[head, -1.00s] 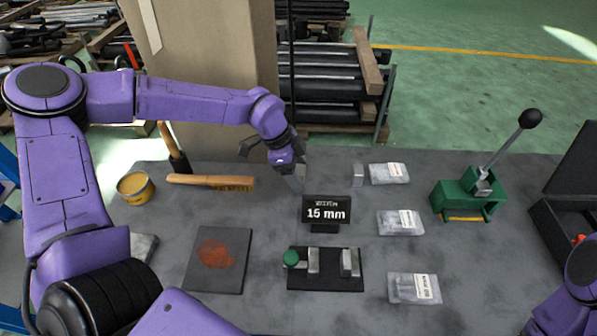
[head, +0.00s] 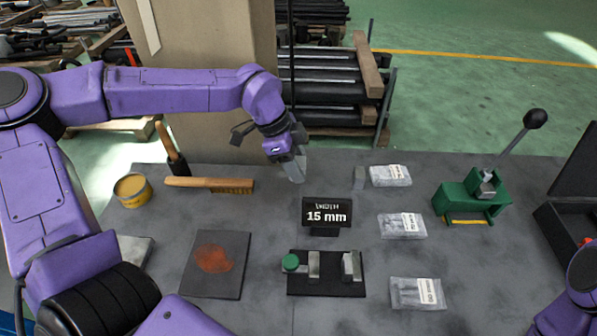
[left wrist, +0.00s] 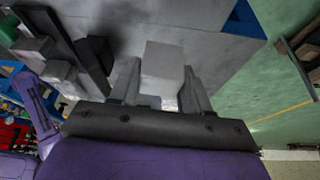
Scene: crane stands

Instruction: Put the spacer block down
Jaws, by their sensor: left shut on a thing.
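The spacer block (left wrist: 163,68) is a plain light grey block. In the left wrist view it sits between the two fingers of my left gripper (left wrist: 160,88), which is shut on it. In the head view my left gripper (head: 295,172) hangs over the back middle of the table, behind the black 15 mm sign (head: 326,213). The held block is hard to separate from the grey fingers there, and I cannot tell whether it touches the table. My right gripper is out of view.
Clear bags (head: 390,175) line the table to the right. A brush (head: 210,184), yellow tin (head: 132,190) and stained plate (head: 214,262) are left; a green lever press (head: 472,200) is right.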

